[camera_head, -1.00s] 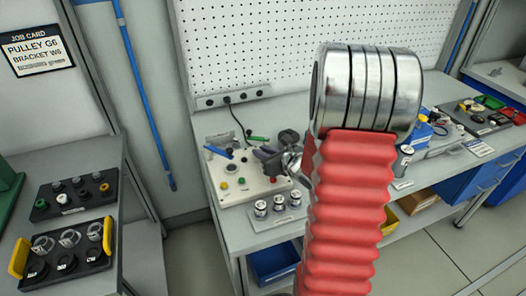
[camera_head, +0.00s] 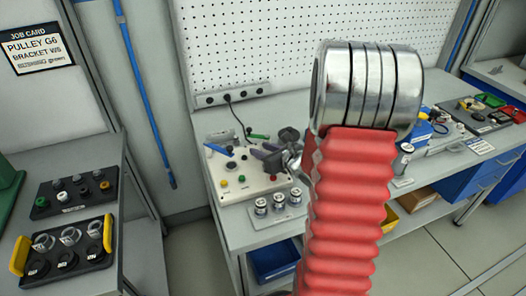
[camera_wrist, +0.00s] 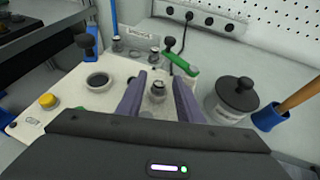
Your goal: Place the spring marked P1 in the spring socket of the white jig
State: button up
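The white jig (camera_head: 262,184) stands on the bench and fills the middle of the wrist view (camera_wrist: 60,122). My gripper (camera_head: 266,157) is low over its right part. In the wrist view, the two purple-grey fingers of my gripper (camera_wrist: 159,84) stand on either side of a small upright metal cylinder with a dark top, which looks like a spring (camera_wrist: 158,89). Narrow gaps seem to show beside it, so the fingers look open. No P1 mark is readable on it. A dark ring-shaped socket (camera_wrist: 97,80) is to its left on the jig.
A small tray with three metal cylinders (camera_head: 278,202) sits in front of the jig. A black-lidded pot (camera_wrist: 237,97) and a blue cup with a wooden handle (camera_wrist: 270,118) stand close right of my fingers. Blue and green (camera_wrist: 181,64) levers rise from the jig.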

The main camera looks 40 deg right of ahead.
jog(key=shift+r, duration=0.45)
jog(key=v, duration=1.2)
jog(key=shift+s+f, duration=0.1)
jog(key=shift+a, duration=0.1)
jog(key=s+a+r+n+g+y, duration=0.2)
jog(key=a+n+g+y, duration=0.1)
jog(key=a+n, duration=0.75)
jog(key=s+a+r+n+g+y, duration=0.1)
jog(key=a+r+n+g+y, duration=0.15)
jog(key=a+n, duration=0.8)
jog(key=s+a+r+n+g+h, duration=0.1)
jog(key=s+a+r+n+h, duration=0.1)
jog(key=s+n, duration=0.3)
jog(key=s+a+r+n+g+h, duration=0.1)
jog(key=s+a+r+n+h, duration=0.2)
jog(key=n, duration=0.6)
jog(key=shift+s+n+h, duration=0.35)
jog(key=shift+s+n, duration=0.05)
jog(key=shift+s, duration=0.8)
